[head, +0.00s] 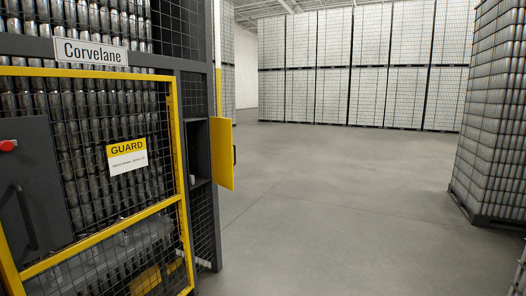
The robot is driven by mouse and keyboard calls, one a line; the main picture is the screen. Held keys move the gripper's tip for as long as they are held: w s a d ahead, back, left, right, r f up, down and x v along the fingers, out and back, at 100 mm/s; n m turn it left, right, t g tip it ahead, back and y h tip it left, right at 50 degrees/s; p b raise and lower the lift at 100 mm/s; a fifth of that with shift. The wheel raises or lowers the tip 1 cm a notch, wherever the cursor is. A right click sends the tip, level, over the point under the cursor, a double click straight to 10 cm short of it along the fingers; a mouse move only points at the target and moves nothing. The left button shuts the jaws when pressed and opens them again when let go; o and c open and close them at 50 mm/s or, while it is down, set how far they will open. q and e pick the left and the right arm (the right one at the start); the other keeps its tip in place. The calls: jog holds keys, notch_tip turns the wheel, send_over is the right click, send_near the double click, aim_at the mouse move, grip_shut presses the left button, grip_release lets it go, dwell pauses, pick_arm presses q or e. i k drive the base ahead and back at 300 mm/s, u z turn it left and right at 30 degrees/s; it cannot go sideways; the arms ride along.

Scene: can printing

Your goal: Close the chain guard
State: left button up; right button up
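A small yellow door (222,154) stands open on the right side of the machine. A large yellow-framed mesh panel (98,208) with a "GUARD" sign (127,156) covers the machine front at left. No label naming the chain guard is readable, so I cannot tell for certain which one it is. Neither of my grippers is in view.
A red button (8,145) sits on a dark grey box at far left. A "Corvelane" plate (91,52) is above the mesh panel. A tall wrapped can pallet (492,120) stands at right, with wrapped stacks (350,95) at the back. The grey floor (330,200) between is clear.

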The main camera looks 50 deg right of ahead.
aim_at(221, 133)
jog(key=z, duration=2.55)
jog(key=i, duration=4.5)
jog(key=u, duration=3.05)
jog(key=k, duration=1.05)
jog(key=z, duration=0.05)
